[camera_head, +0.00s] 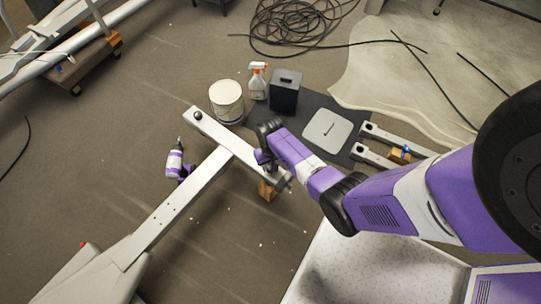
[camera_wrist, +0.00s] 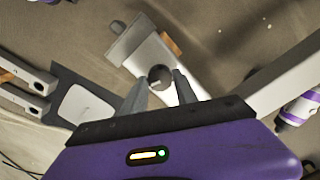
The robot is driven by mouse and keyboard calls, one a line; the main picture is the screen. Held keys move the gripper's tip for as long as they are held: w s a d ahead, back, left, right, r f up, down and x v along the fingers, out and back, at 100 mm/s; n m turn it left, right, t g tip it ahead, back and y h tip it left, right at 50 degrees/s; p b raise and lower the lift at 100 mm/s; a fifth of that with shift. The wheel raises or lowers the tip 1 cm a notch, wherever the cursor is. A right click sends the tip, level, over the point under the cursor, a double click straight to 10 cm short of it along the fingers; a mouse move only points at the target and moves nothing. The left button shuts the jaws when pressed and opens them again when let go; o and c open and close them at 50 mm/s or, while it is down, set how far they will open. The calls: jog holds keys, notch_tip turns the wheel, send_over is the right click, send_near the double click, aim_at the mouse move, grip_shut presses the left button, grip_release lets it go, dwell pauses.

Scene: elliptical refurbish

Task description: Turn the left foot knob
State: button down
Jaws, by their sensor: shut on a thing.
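The elliptical's pale foot bar (camera_head: 217,133) lies on the floor, joined to a long pale beam (camera_head: 180,190). A round black knob (camera_wrist: 160,77) stands on the bar in the wrist view, between the two fingers of my gripper (camera_wrist: 161,80). My gripper is shut on this knob. In the head view my gripper (camera_head: 264,160) is over the bar's near right end and hides the knob there. A second black knob (camera_head: 198,115) shows at the bar's far left end, clear of my gripper.
A wooden block (camera_head: 266,190) is at the bar's near end. A white bucket (camera_head: 227,100), spray bottle (camera_head: 258,82) and dark box (camera_head: 285,92) stand behind the bar. A purple drill (camera_head: 175,162) lies left. Two pale metal parts (camera_head: 372,155) lie right. Floor left is mostly clear.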

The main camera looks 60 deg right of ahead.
jog(key=n+p, duration=0.1)
jog(key=n, duration=0.4)
jog(key=shift+a+n, duration=0.1)
jog(key=shift+n, duration=0.2)
jog(key=shift+n+p, duration=0.55)
jog(key=shift+n, duration=1.65)
jog(key=c, duration=0.9)
grip_release()
jog(key=shift+c, duration=0.2)
jog(key=shift+r, duration=0.1)
notch_tip(320, 180, up, 8)
jog(key=p, duration=0.3)
jog(key=shift+f+p, duration=0.2)
jog(key=shift+p, duration=0.1)
